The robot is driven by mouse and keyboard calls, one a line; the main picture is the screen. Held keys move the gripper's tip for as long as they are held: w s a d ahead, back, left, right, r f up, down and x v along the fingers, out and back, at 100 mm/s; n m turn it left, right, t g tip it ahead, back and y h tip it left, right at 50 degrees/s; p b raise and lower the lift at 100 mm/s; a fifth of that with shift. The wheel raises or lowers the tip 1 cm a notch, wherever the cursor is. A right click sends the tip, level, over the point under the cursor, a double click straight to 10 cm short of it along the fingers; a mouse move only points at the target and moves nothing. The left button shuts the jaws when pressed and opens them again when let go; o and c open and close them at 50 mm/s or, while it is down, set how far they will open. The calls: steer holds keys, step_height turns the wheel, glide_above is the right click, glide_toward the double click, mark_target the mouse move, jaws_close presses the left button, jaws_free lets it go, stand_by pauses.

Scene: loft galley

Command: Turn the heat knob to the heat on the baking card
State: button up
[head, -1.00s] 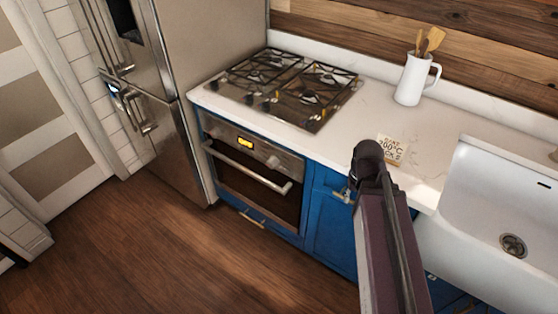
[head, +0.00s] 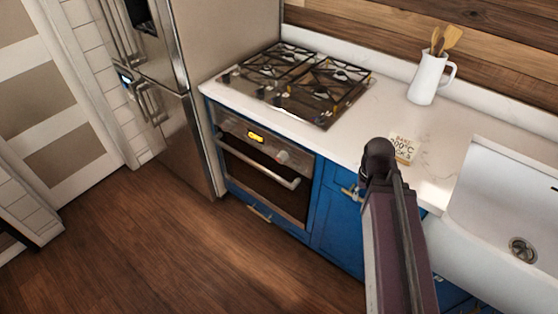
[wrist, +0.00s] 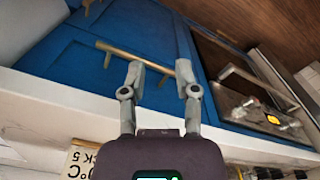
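The oven (head: 262,185) is built into the blue cabinets under the cooktop, its front panel holding a lit amber display (head: 256,136) and a round knob (head: 283,156) to its right. The display also shows in the wrist view (wrist: 272,119); its digits are too small to read. The baking card (head: 404,149) is on the white counter, partly behind my arm; it seems to read 200°C. Part of the card shows upside down in the wrist view (wrist: 79,162). My gripper (wrist: 159,72) is open and empty, in front of the blue cabinet, apart from the oven. The head view hides its fingers.
A brass cabinet handle (wrist: 135,62) lies beyond my fingertips. The oven door handle (head: 262,165) sticks out below the panel. A gas cooktop (head: 297,85), a white jug of utensils (head: 428,78) and a sink (head: 500,200) are on the counter. The wooden floor before the oven is clear.

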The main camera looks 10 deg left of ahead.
steer(key=o, duration=0.7)
steer(key=shift+f, duration=0.15)
steer(key=shift+w+a+f+b, duration=0.15)
steer(key=shift+f+b, duration=0.1)
steer(key=shift+b, duration=0.15)
steer(key=w+a+f+n+t+h+b, duration=0.3)
steer(key=w+a+f+n+h+b, duration=0.15)
steer(key=w+f+n+b, duration=0.35)
steer(key=w+a+f+n+t+h+b, duration=0.25)
steer(key=w+a+f+n+b, duration=0.3)
steer(key=b, duration=0.55)
steer(key=a+f+n+t+b, duration=0.1)
steer(key=a+n+t+b, duration=0.2)
steer(key=a+n+b, duration=0.2)
steer(key=w+a+f+n+t+h+b, duration=0.1)
steer(key=a+n+t+b, duration=0.2)
steer(key=a, duration=0.8)
steer(key=a+n+t+h+b, duration=0.1)
steer(key=a+n+t+b, duration=0.3)
steer(key=a+n+b, duration=0.4)
steer(key=shift+w+a+f+n, duration=0.25)
steer(key=shift+a+f+n, duration=0.2)
steer(key=shift+n, duration=0.2)
steer(key=shift+w+d, duration=0.1)
steer(key=shift+w, duration=0.05)
